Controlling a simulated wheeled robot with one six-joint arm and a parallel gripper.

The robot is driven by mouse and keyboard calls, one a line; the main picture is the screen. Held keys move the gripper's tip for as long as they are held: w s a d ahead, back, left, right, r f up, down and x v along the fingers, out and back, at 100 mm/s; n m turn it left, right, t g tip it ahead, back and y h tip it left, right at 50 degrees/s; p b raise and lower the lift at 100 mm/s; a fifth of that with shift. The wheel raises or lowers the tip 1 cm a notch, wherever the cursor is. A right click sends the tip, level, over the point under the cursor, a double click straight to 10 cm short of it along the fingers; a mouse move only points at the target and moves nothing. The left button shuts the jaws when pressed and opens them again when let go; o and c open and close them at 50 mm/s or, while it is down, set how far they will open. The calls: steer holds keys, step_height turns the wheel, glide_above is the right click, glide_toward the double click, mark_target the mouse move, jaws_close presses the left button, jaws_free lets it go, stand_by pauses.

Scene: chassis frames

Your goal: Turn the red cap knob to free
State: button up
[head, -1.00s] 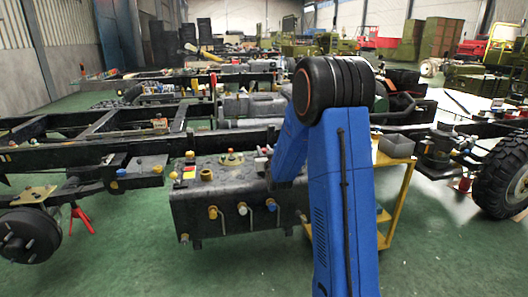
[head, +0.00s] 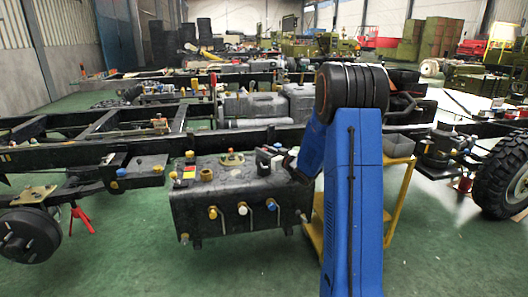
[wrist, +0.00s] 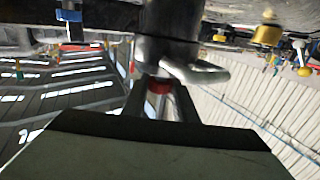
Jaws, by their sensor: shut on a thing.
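The red cap knob (wrist: 158,85) shows in the wrist view as a small patch of red between my fingers, below a grey metal cylinder (wrist: 170,25) with a rounded side lever (wrist: 202,73). My gripper (wrist: 160,92) is shut on the red knob; its fingers hide most of it. How far the knob is turned cannot be told. In the head view my gripper (head: 268,158) is at the top right of the black tank (head: 200,225), where the knob itself is not clearly seen.
The tank's top and front carry several small fittings, including a yellow cap (head: 207,174) and a white one (head: 242,208). A long chassis rail (head: 90,154) runs behind it. A yellow cart (head: 398,200) stands to the right.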

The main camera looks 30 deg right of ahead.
steer(key=shift+n+g+y, duration=0.7)
steer(key=shift+n+y, duration=0.4)
steer(key=shift+y, duration=0.5)
steer(key=shift+n+g+y, duration=0.7)
steer(key=shift+n+y, duration=0.4)
steer(key=shift+y, duration=0.5)
steer(key=o, duration=1.1)
steer(key=v, duration=1.7)
steer(key=shift+d, duration=0.35)
steer(key=shift+c, duration=0.3)
